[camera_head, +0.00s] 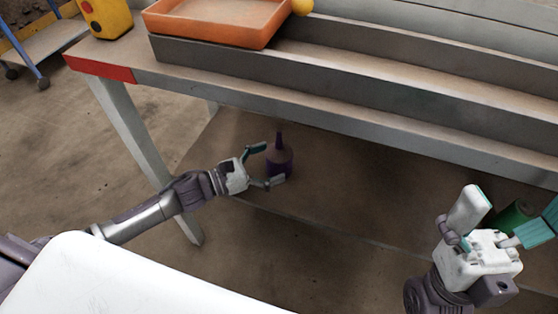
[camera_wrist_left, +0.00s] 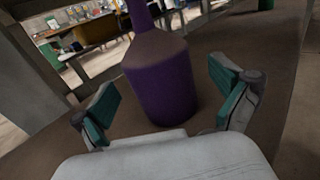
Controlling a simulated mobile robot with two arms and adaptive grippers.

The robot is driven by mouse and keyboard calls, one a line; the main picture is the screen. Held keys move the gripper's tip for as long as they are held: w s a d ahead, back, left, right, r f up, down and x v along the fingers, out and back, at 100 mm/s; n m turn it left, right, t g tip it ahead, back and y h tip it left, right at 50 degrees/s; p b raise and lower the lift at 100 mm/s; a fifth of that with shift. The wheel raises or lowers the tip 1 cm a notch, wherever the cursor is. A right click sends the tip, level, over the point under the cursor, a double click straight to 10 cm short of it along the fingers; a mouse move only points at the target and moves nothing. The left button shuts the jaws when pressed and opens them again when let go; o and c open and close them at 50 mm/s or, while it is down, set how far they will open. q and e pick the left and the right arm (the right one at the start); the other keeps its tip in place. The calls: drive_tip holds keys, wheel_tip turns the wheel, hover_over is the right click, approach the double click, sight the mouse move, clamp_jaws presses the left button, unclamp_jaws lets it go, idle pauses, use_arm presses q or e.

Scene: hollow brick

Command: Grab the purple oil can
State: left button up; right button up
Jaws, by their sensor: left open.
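The purple oil can (camera_head: 280,162) stands upright on the lower shelf of the workbench, its thin spout pointing up. It fills the middle of the left wrist view (camera_wrist_left: 160,80), with the spout tip cut off at the top. My left gripper (camera_head: 272,165) is open at the can, one finger on each side of it. In the left wrist view the fingers (camera_wrist_left: 163,100) are spread wide, with gaps between them and the can. My right gripper (camera_head: 508,215) is open and empty in front of the bench at the lower right, far from the can.
The workbench top (camera_head: 340,118) overhangs the lower shelf (camera_head: 330,200). A bench leg (camera_head: 135,135) stands left, behind my left arm. A green cylindrical object (camera_head: 512,217) is partly hidden behind my right gripper. An orange tray (camera_head: 215,22) and a yellow object (camera_head: 106,17) are above.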

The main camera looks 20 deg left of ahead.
use_arm(q)
drive_tip(key=shift+x, duration=1.05)
drive_tip(key=c, duration=1.3)
drive_tip(key=shift+c, duration=0.8)
drive_tip(key=shift+r, duration=0.1)
